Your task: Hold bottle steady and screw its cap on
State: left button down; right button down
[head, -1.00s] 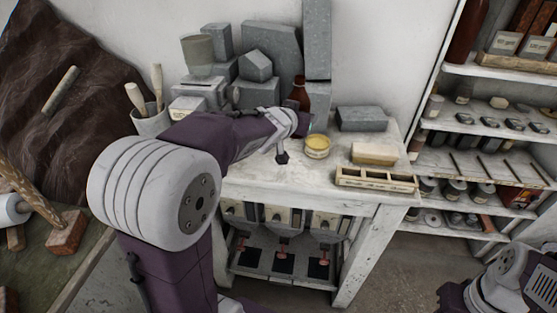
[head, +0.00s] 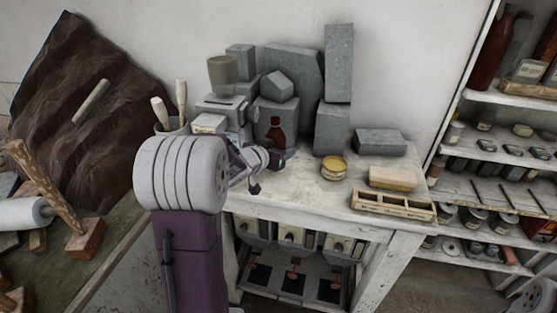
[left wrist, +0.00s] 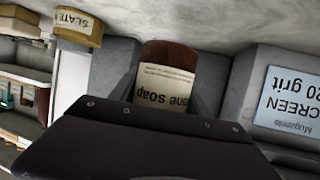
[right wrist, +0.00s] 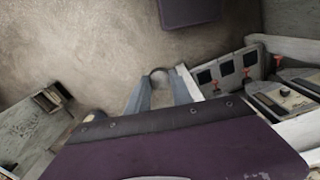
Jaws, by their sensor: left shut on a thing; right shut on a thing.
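The dark brown bottle (head: 275,130) stands upright on the white bench, in front of the grey blocks. In the left wrist view the bottle (left wrist: 168,75), with its pale label, appears upside down between my fingers. My left gripper (head: 274,158) is shut on its body. My right gripper (right wrist: 160,86) is shut on a small round thing, apparently the cap (right wrist: 158,71), of which only a thin rim shows. It hangs over bare floor, well away from the bottle.
A yellow-topped tin (head: 333,170), a tan block (head: 394,178) and a divided wooden tray (head: 392,206) lie right of the bottle. Grey blocks (head: 333,130) crowd behind it. Shelves (head: 490,160) stand at the right. Bench top between tin and bottle is clear.

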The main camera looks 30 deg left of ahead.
pick_arm(q)
jog(key=shift+a+f, duration=0.1)
jog(key=shift+a, duration=0.1)
